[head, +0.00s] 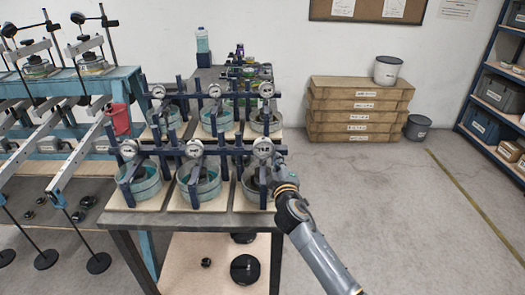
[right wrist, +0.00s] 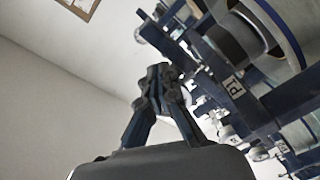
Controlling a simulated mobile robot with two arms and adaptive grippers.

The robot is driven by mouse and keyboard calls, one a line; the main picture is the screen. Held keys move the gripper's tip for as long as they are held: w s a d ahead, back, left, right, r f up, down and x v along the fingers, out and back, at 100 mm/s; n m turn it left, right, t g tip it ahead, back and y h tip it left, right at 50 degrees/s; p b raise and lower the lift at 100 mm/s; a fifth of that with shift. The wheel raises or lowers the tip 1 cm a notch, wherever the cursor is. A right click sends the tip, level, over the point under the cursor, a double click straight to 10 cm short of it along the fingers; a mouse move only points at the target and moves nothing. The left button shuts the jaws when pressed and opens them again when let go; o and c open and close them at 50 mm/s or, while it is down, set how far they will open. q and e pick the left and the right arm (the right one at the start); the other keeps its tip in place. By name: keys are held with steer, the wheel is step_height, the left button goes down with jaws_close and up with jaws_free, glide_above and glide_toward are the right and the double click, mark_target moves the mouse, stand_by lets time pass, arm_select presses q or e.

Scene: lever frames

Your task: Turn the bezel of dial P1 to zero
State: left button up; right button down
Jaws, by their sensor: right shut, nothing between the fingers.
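A label reading P1 (right wrist: 233,86) shows on a dark blue frame in the right wrist view, tilted in the picture. In the head view, the dial nearest my right gripper is the round white-faced one (head: 263,148) at the right end of the front row. It appears to be P1, though its label and pointer are too small to read. My right gripper (head: 279,168) is just right of and below this dial, its fingers partly lost against the frame. In the right wrist view its fingertips (right wrist: 163,78) are together and empty, beside the frame. My left gripper is not in view.
Two rows of dials on dark blue frames stand over teal pots on the grey table (head: 240,221). A blue bench (head: 128,80) with long levers is at the left. Stacked boxes (head: 358,112) stand by the back wall. The floor to the right is mostly clear.

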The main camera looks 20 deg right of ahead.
steer(key=shift+a+r, duration=0.2)
steer(key=shift+r, duration=0.15)
stand_by(0.6)
steer(key=shift+d+f, duration=0.2)
steer(key=s+p, duration=0.1)
steer(key=s, duration=0.5)
steer(key=shift+a, duration=0.4)
steer(key=shift+f, duration=0.1)
